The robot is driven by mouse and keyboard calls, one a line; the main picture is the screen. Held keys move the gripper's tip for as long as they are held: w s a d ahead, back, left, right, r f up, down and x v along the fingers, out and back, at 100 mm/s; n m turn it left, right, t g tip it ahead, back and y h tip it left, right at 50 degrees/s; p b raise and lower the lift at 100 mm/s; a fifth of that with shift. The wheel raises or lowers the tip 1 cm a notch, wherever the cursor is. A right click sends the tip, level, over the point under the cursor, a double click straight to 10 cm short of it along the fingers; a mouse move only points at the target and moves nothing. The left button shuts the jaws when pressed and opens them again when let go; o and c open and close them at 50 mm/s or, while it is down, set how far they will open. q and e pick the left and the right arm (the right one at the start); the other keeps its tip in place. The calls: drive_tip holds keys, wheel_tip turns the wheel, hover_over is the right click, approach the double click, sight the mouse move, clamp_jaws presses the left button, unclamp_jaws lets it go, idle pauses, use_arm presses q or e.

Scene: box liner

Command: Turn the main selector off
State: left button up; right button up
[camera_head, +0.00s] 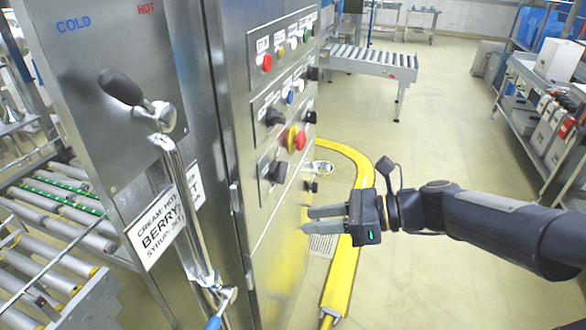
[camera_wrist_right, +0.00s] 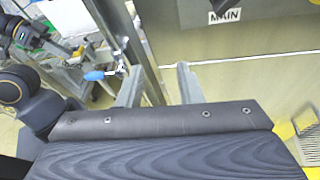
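The steel cabinet's front carries several black selector knobs. One (camera_head: 275,117) is in the middle panel and a larger one (camera_head: 276,172) in the lowest panel. Head-view labels are too small to read, so I cannot tell which is the main selector. The right wrist view shows a MAIN label (camera_wrist_right: 224,15) at the top, with no knob beside it. My right gripper (camera_head: 308,220) is open and empty, below and right of the lowest knob, fingers towards the cabinet. Its spread fingers also show in the right wrist view (camera_wrist_right: 158,82). Dark arm parts there may be my left arm; its fingers are unclear.
A red and yellow emergency button (camera_head: 294,138) sits between the panels, with coloured buttons (camera_head: 267,62) above. A long metal lever (camera_head: 180,190) stands left of the panels. A yellow floor guard (camera_head: 343,275) curves below my right gripper. Open floor lies behind.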

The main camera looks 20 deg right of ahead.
sight(280, 172)
drive_tip(key=w+d+r+m+t+y, duration=0.2)
drive_tip(key=w+d+m+t, duration=0.25)
drive_tip(key=w+m, duration=0.3)
drive_tip(key=w+a+m, duration=0.1)
drive_tip(key=w+a, duration=0.3)
drive_tip(key=a, duration=0.2)
drive_tip(key=shift+a+r+p, duration=0.15)
drive_tip(key=shift+p, duration=0.3)
drive_tip(key=shift+g, duration=0.25)
clamp_jaws()
